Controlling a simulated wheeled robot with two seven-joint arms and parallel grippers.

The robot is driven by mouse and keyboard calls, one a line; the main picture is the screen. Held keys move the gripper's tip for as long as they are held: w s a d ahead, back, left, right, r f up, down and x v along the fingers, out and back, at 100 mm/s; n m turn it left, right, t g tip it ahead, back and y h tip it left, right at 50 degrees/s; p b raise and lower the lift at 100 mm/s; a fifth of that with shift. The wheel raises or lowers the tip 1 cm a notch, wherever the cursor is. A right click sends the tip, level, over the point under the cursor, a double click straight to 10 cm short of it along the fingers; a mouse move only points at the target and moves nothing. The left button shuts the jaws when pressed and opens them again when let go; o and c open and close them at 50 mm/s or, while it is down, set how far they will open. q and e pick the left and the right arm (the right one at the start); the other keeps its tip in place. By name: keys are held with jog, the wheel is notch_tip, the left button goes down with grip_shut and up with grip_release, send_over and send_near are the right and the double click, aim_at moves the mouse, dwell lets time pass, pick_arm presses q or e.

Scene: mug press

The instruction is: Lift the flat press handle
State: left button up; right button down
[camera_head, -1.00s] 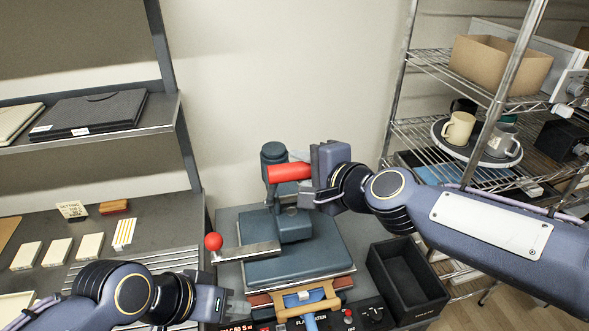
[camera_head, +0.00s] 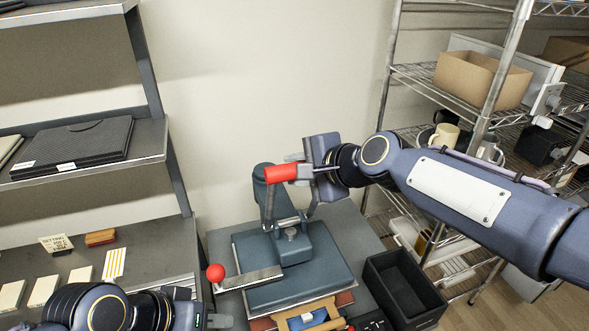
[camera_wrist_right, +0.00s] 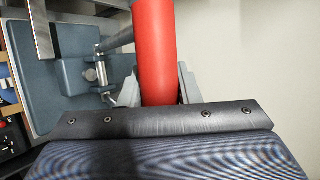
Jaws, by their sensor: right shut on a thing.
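The flat press (camera_head: 262,290) stands on the bench, with a dark blue-grey upper plate and a lever frame behind it. Its red handle (camera_head: 282,173) sits at the top of the lever. My right gripper (camera_head: 302,171) is shut on the red handle from the right. In the right wrist view the red handle (camera_wrist_right: 155,45) runs between the fingers, its lower end hidden by the gripper body. My left gripper (camera_head: 212,321) is at the lower left, beside the press's front left; its fingers are partly hidden and its opening is unclear.
A red ball knob (camera_head: 215,272) on a flat metal arm sticks out left of the press. A black open bin (camera_head: 403,287) stands right of it. A wire rack (camera_head: 470,130) holds a cardboard box (camera_head: 482,79) and mugs. A shelf (camera_head: 80,160) is at left.

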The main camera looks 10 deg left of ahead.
jog(key=shift+s+f, duration=0.1)
jog(key=shift+f, duration=0.3)
jog(key=c, duration=1.3)
grip_release()
jog(key=shift+o, duration=1.1)
jog(key=shift+a, duration=0.1)
jog(key=shift+r, duration=0.25)
jog(key=b+v, duration=0.1)
jog(key=v, duration=0.6)
jog(key=shift+d, duration=0.35)
jog(key=shift+r, duration=0.15)
